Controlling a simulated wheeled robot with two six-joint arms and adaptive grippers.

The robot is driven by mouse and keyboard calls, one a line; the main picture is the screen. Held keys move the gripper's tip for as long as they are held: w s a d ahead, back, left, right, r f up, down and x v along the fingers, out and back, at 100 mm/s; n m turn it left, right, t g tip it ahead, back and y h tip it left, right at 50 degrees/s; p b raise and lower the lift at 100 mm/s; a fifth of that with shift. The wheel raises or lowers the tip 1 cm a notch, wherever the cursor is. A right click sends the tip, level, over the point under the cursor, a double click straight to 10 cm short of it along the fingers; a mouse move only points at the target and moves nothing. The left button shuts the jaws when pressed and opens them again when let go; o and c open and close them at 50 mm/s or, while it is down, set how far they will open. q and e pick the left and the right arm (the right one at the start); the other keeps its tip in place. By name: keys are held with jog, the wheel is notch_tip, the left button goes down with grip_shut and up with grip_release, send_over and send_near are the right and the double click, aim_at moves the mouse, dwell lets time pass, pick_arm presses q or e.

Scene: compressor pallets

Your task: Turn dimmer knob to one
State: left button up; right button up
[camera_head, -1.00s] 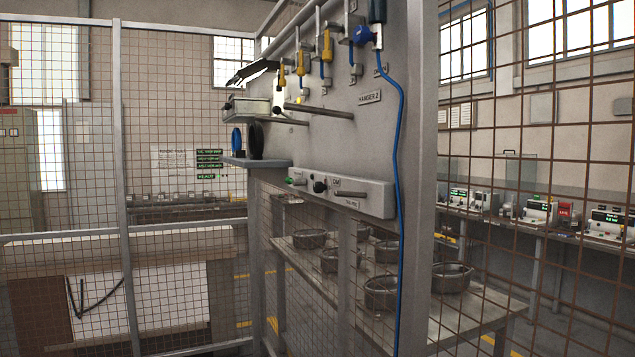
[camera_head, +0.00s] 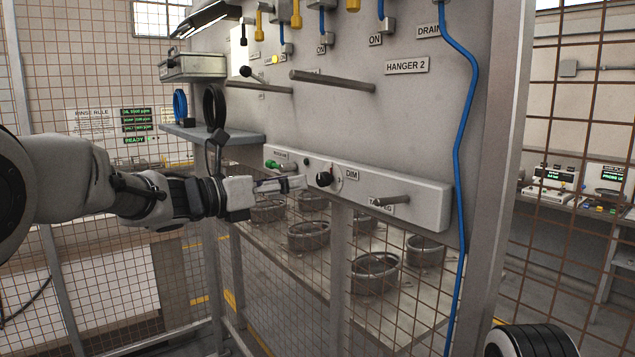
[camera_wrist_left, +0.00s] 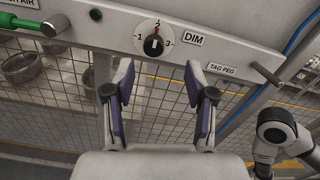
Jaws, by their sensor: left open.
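The black dimmer knob (camera_head: 323,179) sits on a grey strip of the panel, left of a DIM label (camera_head: 351,174). In the left wrist view the knob (camera_wrist_left: 153,45) is on a round white dial marked 1 at left, 2 at top and 3 at right; its light mark looks roughly upright, toward 2. My left gripper (camera_head: 296,183) is close to the knob from the left. In the wrist view its two fingers (camera_wrist_left: 160,75) are apart and empty, below the dial, not around the knob. My right gripper is not seen.
A green-tipped lever (camera_head: 272,164) is left of the knob and a tag peg (camera_head: 392,202) right of it. Two long pegs (camera_head: 333,82) stick out above. A blue hose (camera_head: 459,130) hangs at right. A shelf (camera_head: 215,136) holds rings.

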aim_at(319, 180)
pick_arm(q)
jog(key=w+d, duration=0.1)
jog(key=w+d+p, duration=0.1)
jog(key=w, duration=0.1)
jog(key=shift+f+p, duration=0.2)
jog(key=shift+p, duration=0.1)
jog(key=x, duration=0.1)
jog(key=p+x, duration=0.1)
jog(key=x, duration=0.2)
jog(key=shift+s+d, duration=0.3)
jog(key=shift+s, duration=0.05)
jog(key=shift+w+a+f, duration=0.1)
jog(key=shift+a+f, duration=0.05)
jog(key=shift+a, duration=0.05)
jog(key=c, duration=0.5)
grip_shut()
